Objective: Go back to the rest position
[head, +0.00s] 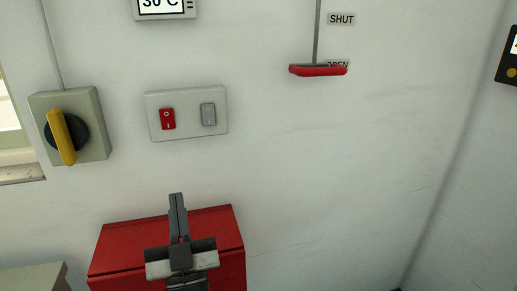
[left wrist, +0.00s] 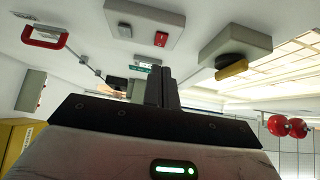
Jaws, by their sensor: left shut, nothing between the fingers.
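My left gripper (head: 177,203) is low in the head view, left of centre, in front of a red box. Its two fingers point up at the wall and are closed together with nothing between them. In the left wrist view the closed fingers (left wrist: 162,88) show at the middle, apart from the wall fittings. My right gripper shows in neither view.
On the wall are a yellow rotary switch (head: 62,137), a plate with a red and a grey rocker (head: 187,127), and a red pull handle (head: 318,70) by the OPEN label. A red box (head: 215,225) stands behind my gripper.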

